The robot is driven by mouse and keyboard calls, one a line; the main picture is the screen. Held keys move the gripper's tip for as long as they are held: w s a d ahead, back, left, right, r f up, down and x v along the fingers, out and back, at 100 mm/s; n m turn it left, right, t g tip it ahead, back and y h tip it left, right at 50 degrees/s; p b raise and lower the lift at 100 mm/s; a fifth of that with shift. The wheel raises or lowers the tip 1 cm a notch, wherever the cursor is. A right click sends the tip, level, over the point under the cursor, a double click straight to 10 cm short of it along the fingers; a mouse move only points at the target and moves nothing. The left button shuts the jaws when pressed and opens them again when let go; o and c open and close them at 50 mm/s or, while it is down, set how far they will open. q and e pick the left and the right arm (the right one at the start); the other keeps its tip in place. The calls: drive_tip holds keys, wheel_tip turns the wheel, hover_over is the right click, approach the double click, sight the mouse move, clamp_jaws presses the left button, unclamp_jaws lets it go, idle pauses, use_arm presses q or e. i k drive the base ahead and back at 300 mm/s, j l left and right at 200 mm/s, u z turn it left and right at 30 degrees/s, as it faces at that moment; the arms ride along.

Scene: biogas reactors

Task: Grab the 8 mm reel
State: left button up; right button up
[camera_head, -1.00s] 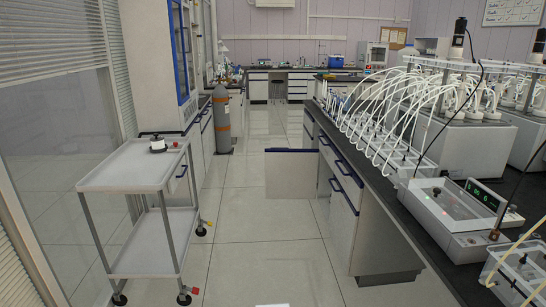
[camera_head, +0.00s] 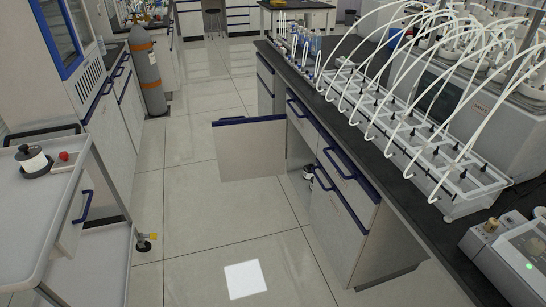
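A small round object with a white body and black base (camera_head: 33,160) stands on the top shelf of the grey cart at the left; it may be a reel, but no size marking is readable. A small red item (camera_head: 64,156) sits next to it. Another small, white and dark object (camera_head: 309,173) shows partly inside the open cabinet under the bench; I cannot tell what it is. Neither of my grippers is in view.
The cart (camera_head: 28,230) stands at the left. An open cabinet door (camera_head: 250,150) juts into the aisle from the right bench (camera_head: 385,190). A grey gas cylinder (camera_head: 146,72) stands farther back. The aisle floor between is clear.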

sight(32, 159)
drive_tip(key=i+j+z, duration=0.25)
drive_tip(key=i, duration=0.15)
drive_tip(key=i+j+z, duration=0.25)
drive_tip(key=i+u, duration=0.15)
drive_tip(key=u, duration=2.8)
drive_tip(key=i+l+u, duration=0.1)
drive_tip(key=l+u, duration=0.35)
drive_tip(key=i+l+u, duration=0.1)
drive_tip(key=l+u, duration=0.15)
drive_tip(key=u, duration=0.2)
drive_tip(key=l+u, duration=0.45)
drive_tip(key=k+l+u, duration=0.1)
drive_tip(key=l+u, duration=0.2)
drive_tip(key=u, duration=0.15)
